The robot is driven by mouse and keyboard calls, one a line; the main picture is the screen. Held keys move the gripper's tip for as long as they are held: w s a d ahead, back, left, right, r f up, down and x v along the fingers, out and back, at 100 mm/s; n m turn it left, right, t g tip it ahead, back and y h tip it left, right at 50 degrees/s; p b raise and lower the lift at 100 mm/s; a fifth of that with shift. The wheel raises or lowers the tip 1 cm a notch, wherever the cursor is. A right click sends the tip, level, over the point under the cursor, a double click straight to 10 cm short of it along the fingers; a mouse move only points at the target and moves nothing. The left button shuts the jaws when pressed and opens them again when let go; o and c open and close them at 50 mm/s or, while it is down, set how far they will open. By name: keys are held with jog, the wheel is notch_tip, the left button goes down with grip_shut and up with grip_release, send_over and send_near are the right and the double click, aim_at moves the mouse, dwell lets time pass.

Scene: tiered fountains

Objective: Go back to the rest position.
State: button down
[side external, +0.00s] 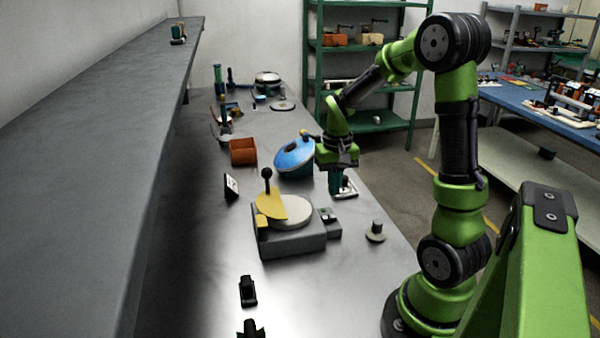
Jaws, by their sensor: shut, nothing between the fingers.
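My gripper (335,183) hangs at the end of my green arm, pointing down above the right part of the metal table (205,285). Its fingers are shut and nothing shows between them. It is to the right of a blue round-lidded device (294,154) and behind a grey machine (291,240) with a pale disc and a yellow plate. A small white-and-dark piece (346,188) lies close by the fingertips; I cannot tell whether they touch.
An orange bin (243,152) and a small white card (231,186) stand left of the blue device. A small round knob piece (376,232) is near the table's right edge. Black items (248,291) lie in front. A grey shelf (95,130) runs along the left.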

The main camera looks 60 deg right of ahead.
jog(key=s+a+r+n+t, duration=0.1)
jog(key=s+a+r+t, duration=0.1)
jog(key=a+r, duration=0.2)
jog(key=s+a+r+n+t+y, duration=0.1)
jog(key=a+r, duration=0.3)
jog(key=a, duration=0.6)
jog(key=s+a+r+n+t+y, duration=0.1)
jog(key=s+a+r+n+t, duration=0.2)
jog(key=a, duration=0.4)
notch_tip(320, 180, up, 2)
jog(key=shift+a+r+t, duration=0.1)
jog(key=shift+a+t, duration=0.3)
jog(key=shift+t, duration=0.2)
jog(key=shift+w, duration=0.1)
jog(key=w+d+f+m+g+h, duration=0.1)
jog(key=w+d+f+m+g, duration=0.1)
jog(key=d, duration=0.8)
jog(key=w+d+f+m+g+h, duration=0.1)
jog(key=w+d+f+m+g, duration=0.2)
jog(key=d, duration=0.6)
jog(key=shift+w+d+f+g, duration=0.35)
jog(key=shift+w+f+g, duration=0.15)
jog(key=shift+w+g, duration=0.6)
